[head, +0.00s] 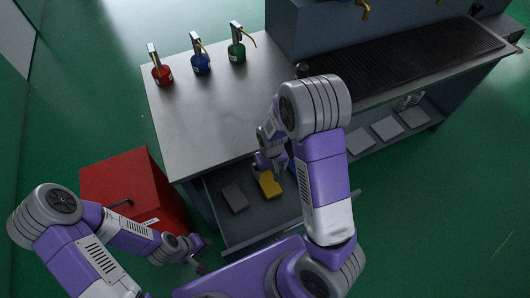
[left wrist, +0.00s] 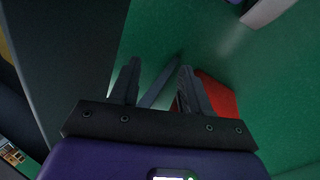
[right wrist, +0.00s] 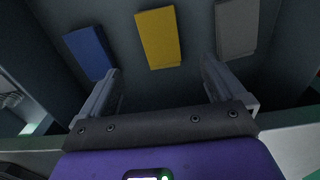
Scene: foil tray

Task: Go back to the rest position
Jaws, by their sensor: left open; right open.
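My right gripper (head: 271,168) is over the open drawer (head: 262,217) under the grey worktop. It is open and empty; its two fingers (right wrist: 160,88) stand apart in the right wrist view. A yellow block (right wrist: 158,38) lies in the drawer beyond the fingers, between a blue block (right wrist: 88,52) and a grey block (right wrist: 237,28). My left gripper (head: 198,264) hangs low beside the red cabinet, open and empty, with its fingers (left wrist: 160,88) apart over the green floor. My right arm covers part of the drawer in the head view.
The red cabinet (head: 121,178) stands left of the worktop (head: 190,120). A black grill (head: 430,60) and a lower shelf with grey blocks (head: 387,128) are at right. Much of the worktop is clear.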

